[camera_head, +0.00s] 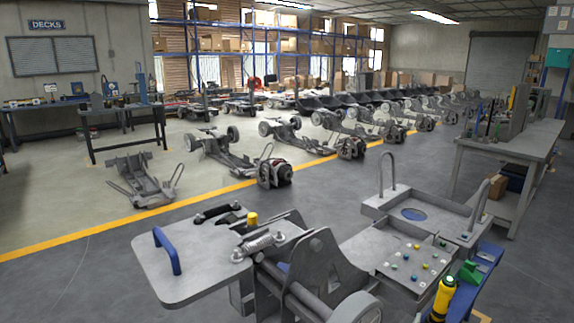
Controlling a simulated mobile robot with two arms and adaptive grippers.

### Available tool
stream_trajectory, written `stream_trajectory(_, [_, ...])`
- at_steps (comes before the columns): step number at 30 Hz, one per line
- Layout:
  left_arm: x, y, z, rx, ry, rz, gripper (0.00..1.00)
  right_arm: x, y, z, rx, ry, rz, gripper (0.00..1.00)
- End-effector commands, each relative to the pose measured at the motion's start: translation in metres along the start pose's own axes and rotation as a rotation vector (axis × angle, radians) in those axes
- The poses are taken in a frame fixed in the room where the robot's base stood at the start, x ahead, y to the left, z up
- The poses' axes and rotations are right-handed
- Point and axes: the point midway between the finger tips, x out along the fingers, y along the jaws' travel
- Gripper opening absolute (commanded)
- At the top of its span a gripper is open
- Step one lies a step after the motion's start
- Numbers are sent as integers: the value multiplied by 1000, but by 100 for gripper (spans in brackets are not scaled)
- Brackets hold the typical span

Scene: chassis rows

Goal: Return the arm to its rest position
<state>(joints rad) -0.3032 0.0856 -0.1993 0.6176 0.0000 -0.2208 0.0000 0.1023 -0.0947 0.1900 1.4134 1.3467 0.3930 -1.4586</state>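Neither my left gripper nor my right gripper shows in the head view, and no arm of mine can be made out. In the foreground stands a grey metal chassis (190,283) with a flat plate at its left. A blue handle (167,251) rises from the plate's left part. A metal spring-like cylinder (259,244), a black bar (217,212) and a small yellow cap (252,219) are on the plate. A wheel (352,309) is cut off by the bottom edge.
A grey tray with upright loops (412,214) and a panel of coloured buttons (412,265) are at the right front. A yellow bottle-like object (443,298) stands beside them. A workbench (510,148) is farther right. Rows of chassis (222,150) stand behind a yellow floor line (95,237).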

Motion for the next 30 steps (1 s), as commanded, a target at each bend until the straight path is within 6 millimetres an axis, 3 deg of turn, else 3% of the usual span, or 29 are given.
stream_trajectory(8, [0, 7, -15, -4, 21, 8, 38, -20, -22, 51, -48, -60, -111, 57])
stream_trajectory(17, [0, 7, -9, -3, 14, 8, 38, -72, -48, 146, -118, -210, -298, 57])
stream_trajectory(20, [0, 6, -5, -2, 7, 7, 38, -106, -52, 196, -156, -308, -382, 57])
stream_trajectory(23, [0, 5, -4, -2, 6, 6, 38, -153, -50, 255, -197, -439, -471, 57])
stream_trajectory(26, [0, 5, -4, -2, 6, 6, 38, -205, -38, 311, -242, -583, -545, 57])
stream_trajectory(30, [0, 4, -4, -1, 5, 5, 38, -283, -6, 378, -310, -793, -615, 57])
